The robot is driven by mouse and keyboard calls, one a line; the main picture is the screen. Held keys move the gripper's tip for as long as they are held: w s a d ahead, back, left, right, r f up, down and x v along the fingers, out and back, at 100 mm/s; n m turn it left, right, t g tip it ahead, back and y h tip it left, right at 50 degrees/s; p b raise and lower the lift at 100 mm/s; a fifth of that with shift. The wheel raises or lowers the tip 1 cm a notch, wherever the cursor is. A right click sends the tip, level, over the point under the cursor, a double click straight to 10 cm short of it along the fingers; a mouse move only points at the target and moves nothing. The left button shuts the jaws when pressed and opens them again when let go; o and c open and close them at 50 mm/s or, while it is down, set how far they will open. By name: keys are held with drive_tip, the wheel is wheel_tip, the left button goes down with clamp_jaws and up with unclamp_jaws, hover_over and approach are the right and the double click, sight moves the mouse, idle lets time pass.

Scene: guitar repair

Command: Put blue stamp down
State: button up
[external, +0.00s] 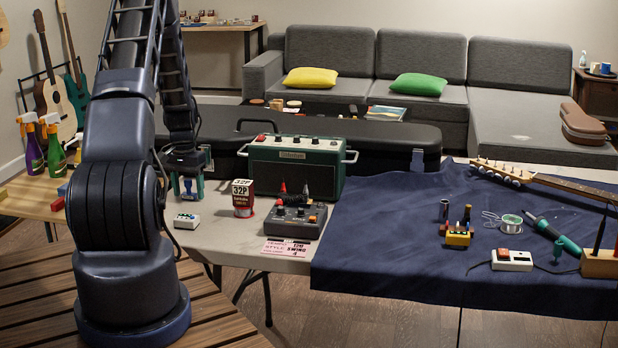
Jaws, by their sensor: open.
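My gripper (187,194) hangs pointing down above the left part of the pale table, in front of the black case. Its jaws are apart, with teal-green colour at the fingers. A small white block (187,222) with dark and green marks on top lies on the table just below it, apart from the fingertips. I cannot tell whether this block is the blue stamp or something that goes with it.
A red-and-white can (242,198) stands right of my gripper. A long black case (395,142) lies behind. Spray bottles (54,148) stand left. The cloth's left part is clear.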

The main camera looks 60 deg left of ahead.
drive_tip(key=r, duration=1.2)
drive_tip(key=shift+s+a+r, duration=0.1)
drive_tip(key=shift+s+a, duration=0.05)
drive_tip(key=shift+a, duration=0.05)
drive_tip(key=w+d+r+m+y, duration=0.1)
drive_tip(key=w+d+r, duration=0.3)
drive_tip(key=d+r, duration=0.4)
drive_tip(key=w+d+r+m, duration=0.1)
drive_tip(key=w+d+r, duration=0.4)
drive_tip(key=d+r, duration=0.35)
drive_tip(key=d+r+m+t, duration=0.1)
drive_tip(key=d+r, duration=0.3)
drive_tip(key=d, duration=0.4)
drive_tip(key=d+r+t, duration=0.1)
drive_tip(key=d+r, duration=0.4)
drive_tip(key=d, duration=0.3)
drive_tip(key=s+d+r+m+t, duration=0.1)
drive_tip(key=s+d+r, duration=0.25)
drive_tip(key=d, duration=0.45)
drive_tip(key=s+d+r+m, duration=0.15)
drive_tip(key=s+d, duration=0.25)
drive_tip(key=d, duration=0.4)
drive_tip(key=s+d+r+m+t, duration=0.1)
drive_tip(key=s+d+r, duration=0.25)
drive_tip(key=d, duration=0.45)
drive_tip(key=s+d+f, duration=0.1)
drive_tip(key=s+d, duration=0.4)
drive_tip(key=s, duration=0.4)
drive_tip(key=shift+d+f+m+h, duration=0.3)
drive_tip(key=shift+m, duration=0.15)
